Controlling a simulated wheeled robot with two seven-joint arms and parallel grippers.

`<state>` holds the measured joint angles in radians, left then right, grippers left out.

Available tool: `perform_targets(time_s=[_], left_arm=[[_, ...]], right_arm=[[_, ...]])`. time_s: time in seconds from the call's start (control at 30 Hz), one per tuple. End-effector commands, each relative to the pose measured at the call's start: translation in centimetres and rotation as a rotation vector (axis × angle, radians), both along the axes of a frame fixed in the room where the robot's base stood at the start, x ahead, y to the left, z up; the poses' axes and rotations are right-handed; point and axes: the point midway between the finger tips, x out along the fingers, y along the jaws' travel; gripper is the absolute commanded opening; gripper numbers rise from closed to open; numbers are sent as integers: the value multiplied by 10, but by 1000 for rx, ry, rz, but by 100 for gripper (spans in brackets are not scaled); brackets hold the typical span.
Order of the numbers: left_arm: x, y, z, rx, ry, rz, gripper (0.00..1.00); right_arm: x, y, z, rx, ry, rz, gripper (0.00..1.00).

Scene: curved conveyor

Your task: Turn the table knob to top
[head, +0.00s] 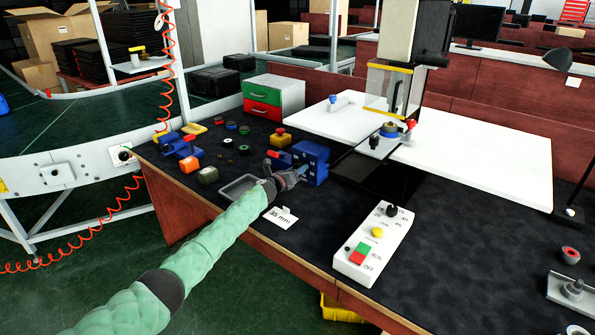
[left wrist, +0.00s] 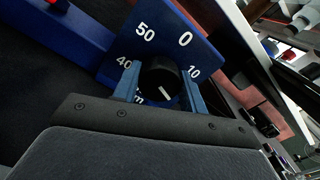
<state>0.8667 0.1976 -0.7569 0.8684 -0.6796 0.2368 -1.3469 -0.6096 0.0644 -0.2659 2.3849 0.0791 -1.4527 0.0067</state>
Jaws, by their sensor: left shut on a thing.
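The blue knob box (head: 314,164) stands on the dark work table, left of the middle in the head view. In the left wrist view, its blue face (left wrist: 120,58) shows white numbers 50, 0, 10 and 40. The black round table knob (left wrist: 158,76) sits in the middle of this dial. Its white mark points toward the lower right of that view, away from the 0. My left gripper (head: 300,172) reaches the box from the left. Its two blue fingers (left wrist: 160,88) are on either side of the knob, shut on it. The dial's lower part is hidden by the gripper. My right gripper is out of view.
A white control box (head: 374,246) with coloured buttons is to the right. A grey tray (head: 238,187) and a "35 mini" card (head: 281,217) lie near my left arm. Small coloured parts and a drawer unit (head: 273,97) are behind.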

Motion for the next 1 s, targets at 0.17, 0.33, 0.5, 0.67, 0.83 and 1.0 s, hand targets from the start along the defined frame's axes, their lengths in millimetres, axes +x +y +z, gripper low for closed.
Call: perform_targets(time_s=[0.17,0.33,0.5,0.67,0.83,1.0], left_arm=[[0,1,0,1,0,1,19],[0,1,0,1,0,1,64],[0,0,0,2,-1,1,64],[-1,1,0,2,-1,1,64],[-9,9,-1,5,-2,2,64],[-27,22,-1,5,-2,2,64]], right_arm=[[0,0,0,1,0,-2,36],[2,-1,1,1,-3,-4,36],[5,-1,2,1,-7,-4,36],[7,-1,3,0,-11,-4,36],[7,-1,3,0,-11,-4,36],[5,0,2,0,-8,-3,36]])
